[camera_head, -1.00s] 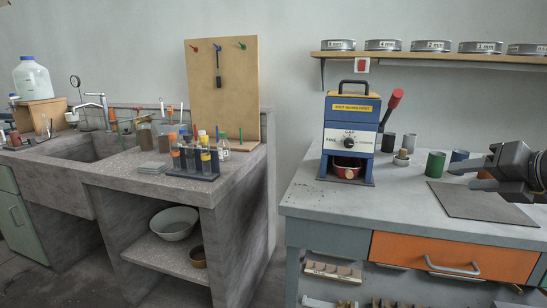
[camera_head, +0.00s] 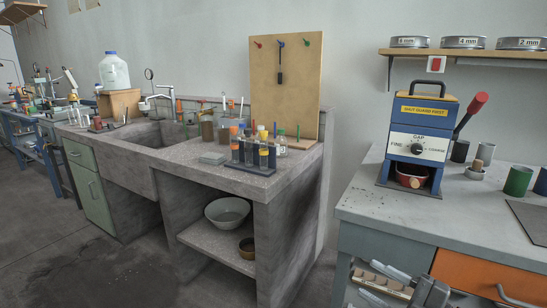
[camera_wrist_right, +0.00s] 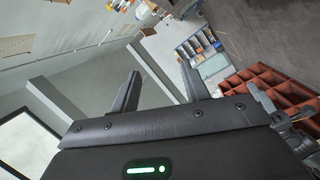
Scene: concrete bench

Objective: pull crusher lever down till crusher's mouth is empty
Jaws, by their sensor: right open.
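The blue crusher (camera_head: 417,140) stands on the grey bench at the right of the head view. It has a yellow label, a white dial panel and a black top handle. Its red-tipped lever (camera_head: 471,113) sticks up on its right side, leaning right. A red bowl (camera_head: 411,176) sits in the opening at its base. I cannot see into its mouth from here. My right gripper (camera_head: 372,281) is low in front of the bench, below the crusher and apart from it. In the wrist view the right gripper (camera_wrist_right: 160,72) is open with nothing between its fingers. My left gripper is out of view.
Green (camera_head: 518,181) and dark cylinders (camera_head: 460,151) and a small mortar (camera_head: 475,169) stand right of the crusher. A shelf with sieves (camera_head: 463,42) hangs above. The bench top left of the crusher is clear. A stone sink counter (camera_head: 225,176) stands left, beyond a gap.

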